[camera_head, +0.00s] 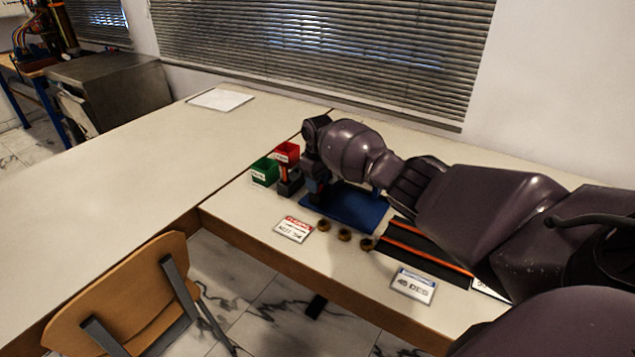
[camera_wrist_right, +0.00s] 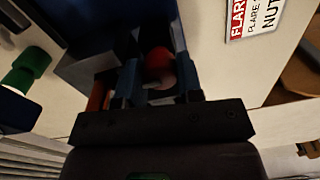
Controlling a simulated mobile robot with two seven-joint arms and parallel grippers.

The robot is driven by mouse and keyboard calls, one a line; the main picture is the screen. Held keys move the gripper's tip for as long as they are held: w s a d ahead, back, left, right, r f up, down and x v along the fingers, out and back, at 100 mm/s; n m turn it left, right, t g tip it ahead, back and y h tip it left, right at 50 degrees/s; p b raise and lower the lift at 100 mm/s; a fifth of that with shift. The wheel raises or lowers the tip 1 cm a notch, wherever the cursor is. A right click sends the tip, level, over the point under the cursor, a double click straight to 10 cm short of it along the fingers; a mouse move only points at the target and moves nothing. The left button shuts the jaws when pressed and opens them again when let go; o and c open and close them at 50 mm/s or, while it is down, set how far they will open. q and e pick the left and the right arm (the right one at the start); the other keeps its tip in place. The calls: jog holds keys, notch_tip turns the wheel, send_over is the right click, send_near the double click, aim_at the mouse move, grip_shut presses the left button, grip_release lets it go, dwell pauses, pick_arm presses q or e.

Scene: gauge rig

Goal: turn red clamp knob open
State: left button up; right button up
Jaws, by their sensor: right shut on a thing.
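The red clamp knob (camera_wrist_right: 158,60) shows as a round red shape in the dark wrist view. It lies between the two fingers of my right gripper (camera_wrist_right: 158,82), which is shut on it. In the head view my right gripper (camera_head: 312,186) points down at the far left end of the blue base plate (camera_head: 350,207). There the gripper hides the knob and most of the clamp. The knob's turn angle cannot be told. My left gripper is not in view.
A red bin (camera_head: 286,152) and a green bin (camera_head: 264,171) stand just left of the gripper. Three brass nuts (camera_head: 345,235) lie in front of the plate, near a label card (camera_head: 293,229). A dark tray with orange strips (camera_head: 425,255) lies right. The left table is mostly clear.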

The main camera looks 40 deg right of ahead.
jog(key=shift+a+f, duration=0.15)
jog(key=shift+f, duration=0.05)
jog(key=o, duration=0.9)
jog(key=shift+w, duration=0.1)
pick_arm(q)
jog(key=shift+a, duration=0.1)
pick_arm(e)
jog(key=shift+r, duration=0.15)
jog(key=shift+d+r, duration=0.15)
jog(key=shift+d, duration=0.05)
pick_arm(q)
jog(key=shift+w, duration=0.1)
pick_arm(e)
jog(key=shift+r, duration=0.1)
jog(key=shift+w+r+p, duration=0.15)
jog(key=shift+r+p, duration=0.45)
jog(key=shift+r, duration=0.25)
jog(key=r+p, duration=0.5)
jog(key=shift+a+r, duration=0.2)
jog(key=shift+r, duration=0.1)
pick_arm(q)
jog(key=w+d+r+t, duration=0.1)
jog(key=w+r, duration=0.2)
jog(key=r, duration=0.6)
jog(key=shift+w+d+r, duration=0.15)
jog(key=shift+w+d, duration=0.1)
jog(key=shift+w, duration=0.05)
